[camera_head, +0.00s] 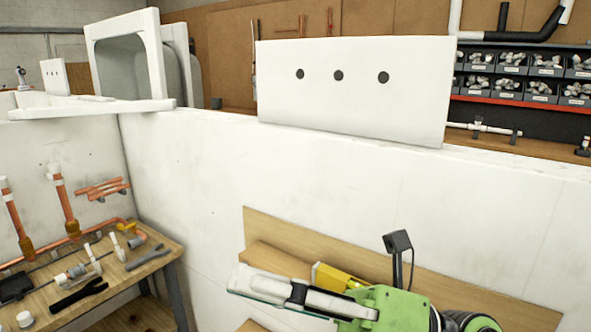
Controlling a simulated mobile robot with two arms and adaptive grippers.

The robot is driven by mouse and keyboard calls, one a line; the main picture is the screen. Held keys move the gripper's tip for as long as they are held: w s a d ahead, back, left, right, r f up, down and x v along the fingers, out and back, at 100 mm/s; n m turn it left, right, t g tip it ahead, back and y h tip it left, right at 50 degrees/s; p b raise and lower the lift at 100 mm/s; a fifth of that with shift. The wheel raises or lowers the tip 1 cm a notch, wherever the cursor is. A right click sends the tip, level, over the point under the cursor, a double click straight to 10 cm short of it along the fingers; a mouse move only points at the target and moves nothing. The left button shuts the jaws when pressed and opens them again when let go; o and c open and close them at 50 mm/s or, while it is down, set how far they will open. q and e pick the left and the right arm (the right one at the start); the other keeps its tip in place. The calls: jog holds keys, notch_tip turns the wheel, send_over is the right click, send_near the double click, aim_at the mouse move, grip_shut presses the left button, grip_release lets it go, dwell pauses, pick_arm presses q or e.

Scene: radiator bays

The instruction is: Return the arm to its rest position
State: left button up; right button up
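My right gripper (243,281) is at the lower middle, in front of the white wall and a wooden shelf. Its green body and arm come in from the lower right, and its grey fingers point left. The fingers are seen side-on and overlap, so I cannot tell whether they are open or shut. I see nothing clearly held between them. My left gripper is out of view.
The white wall (200,185) stands close behind the gripper, with a wooden shelf (262,258) on it. A yellow object (335,277) shows just behind the gripper. A workbench (150,262) with pipes and tools is at left. A white panel with three holes (350,105) tops the wall.

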jog(key=w+d+f+m+t+h, duration=0.1)
jog(key=w+d+m+t+h, duration=0.55)
jog(key=m+t, duration=0.6)
jog(key=w+d+f+m+t+h, duration=0.1)
jog(key=w+d+m+t+h, duration=0.55)
jog(key=m, duration=0.85)
jog(key=d+f+m+g+h, duration=0.1)
jog(key=d+f+m+h, duration=0.25)
jog(key=f, duration=0.45)
jog(key=w+d+f+m+g+h, duration=0.1)
jog(key=d+f+m+g+h, duration=0.2)
jog(key=f, duration=0.4)
jog(key=d+f+m+h, duration=0.3)
jog(key=d+f+m, duration=0.15)
jog(key=f, duration=0.35)
jog(key=s+f+m+g, duration=0.3)
jog(key=s+f+g, duration=0.9)
jog(key=s+f, duration=1.1)
notch_tip(320, 180, down, 26)
jog(key=s+g, duration=0.2)
jog(key=s, duration=0.1)
jog(key=s+d+f, duration=0.3)
jog(key=s+f, duration=1.3)
jog(key=shift+s+d+f+g+y, duration=0.2)
jog(key=shift+s+f+g+y, duration=0.15)
jog(key=shift+s+g, duration=0.05)
